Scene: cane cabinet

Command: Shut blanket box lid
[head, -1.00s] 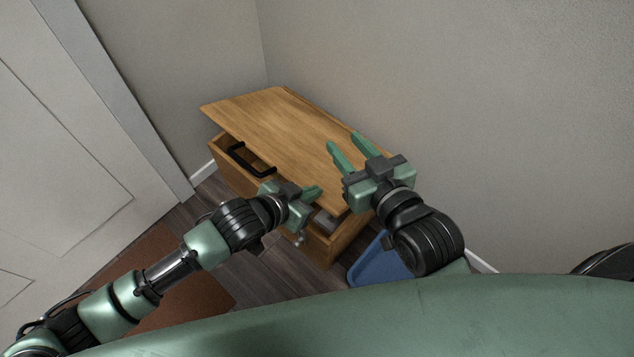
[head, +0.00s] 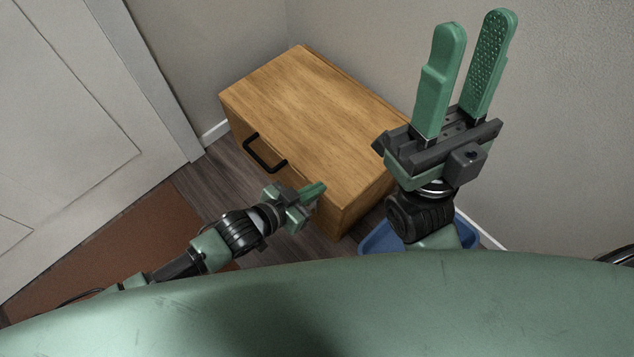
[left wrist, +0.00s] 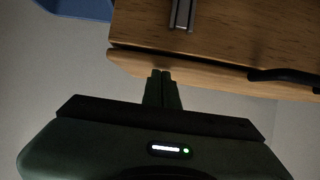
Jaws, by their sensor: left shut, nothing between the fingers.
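The wooden blanket box stands against the wall in the head view. My right gripper (head: 472,65) is raised to the right of the box, fingers apart and empty.
A blue bin (head: 380,240) stands on the floor right of the box, partly hidden by my right arm. A brown mat (head: 110,245) lies at left by a white door (head: 70,110). Dark floor shows in front of the box.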

